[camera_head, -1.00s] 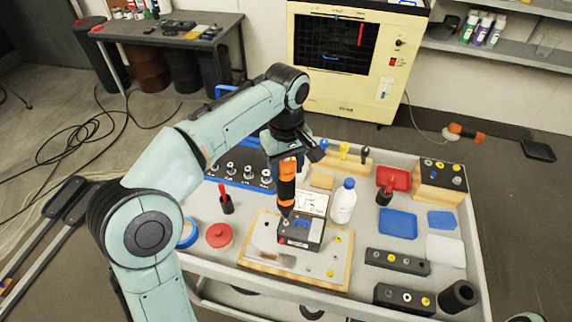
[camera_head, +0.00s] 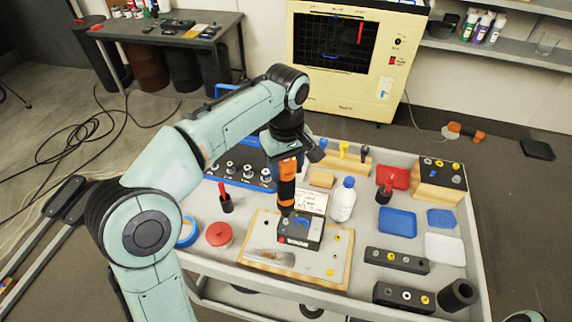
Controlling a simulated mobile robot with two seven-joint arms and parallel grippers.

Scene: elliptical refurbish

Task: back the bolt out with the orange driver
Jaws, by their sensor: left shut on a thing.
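My left gripper (camera_head: 289,152) is shut on the orange driver (camera_head: 287,182), which has black bands and stands nearly upright. The driver's lower end is at the left back of a small dark box (camera_head: 301,240) with an open white lid. The box sits on a wooden-edged board (camera_head: 270,258) on the cart. The bolt cannot be made out; the driver tip may hide it, and I cannot tell whether the tip touches it. My right gripper is not in view.
A white bottle (camera_head: 342,200) stands close to the right of the box. A red round container (camera_head: 219,234) and a dark cup with a red tool (camera_head: 226,203) are to the left. Blue trays (camera_head: 398,222) and dark holder blocks (camera_head: 397,261) fill the cart's right side.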

